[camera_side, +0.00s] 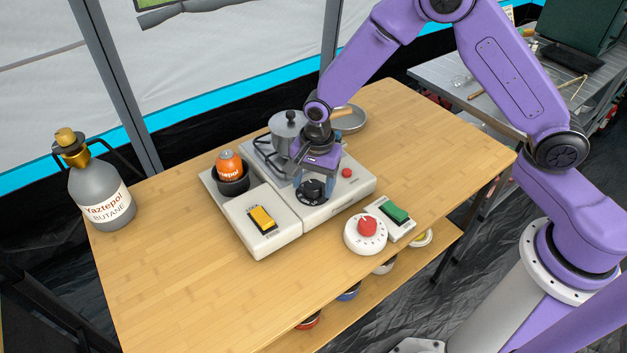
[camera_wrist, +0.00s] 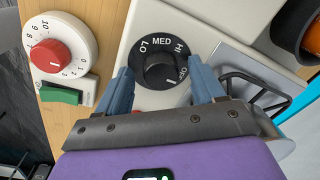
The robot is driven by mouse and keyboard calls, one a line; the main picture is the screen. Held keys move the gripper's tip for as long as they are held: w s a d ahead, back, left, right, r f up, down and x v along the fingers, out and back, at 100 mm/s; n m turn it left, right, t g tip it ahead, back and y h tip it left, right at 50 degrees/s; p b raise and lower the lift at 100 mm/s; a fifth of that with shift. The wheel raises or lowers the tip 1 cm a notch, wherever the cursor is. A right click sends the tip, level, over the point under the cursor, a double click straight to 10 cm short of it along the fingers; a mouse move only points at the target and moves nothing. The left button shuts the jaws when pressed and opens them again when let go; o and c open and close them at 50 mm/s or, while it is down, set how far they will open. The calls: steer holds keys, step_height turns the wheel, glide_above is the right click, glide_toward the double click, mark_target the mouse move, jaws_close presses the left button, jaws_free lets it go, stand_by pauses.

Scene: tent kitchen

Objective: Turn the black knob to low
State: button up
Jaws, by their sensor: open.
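The black knob (camera_wrist: 160,69) sits on the front of the white stove (camera_wrist: 212,18); its dial is lettered LO, MED, HI and what looks like OFF. A short white mark shows on the knob's side toward OFF; its exact setting is hard to read. My gripper (camera_wrist: 163,75) is open, with one blue finger on each side of the knob. Whether either finger touches it I cannot tell. In the side view the knob (camera_side: 311,190) is just under my gripper (camera_side: 314,178), partly hidden by it.
A white timer with a red dial (camera_side: 366,231) and a green switch (camera_side: 395,212) stand in front of the stove. A grey pot (camera_side: 287,131) is on the stove behind my gripper. An orange canister (camera_side: 230,164) and a yellow switch (camera_side: 262,218) are to the left.

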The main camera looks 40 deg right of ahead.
steer(key=c, duration=1.1)
steer(key=shift+o, duration=0.2)
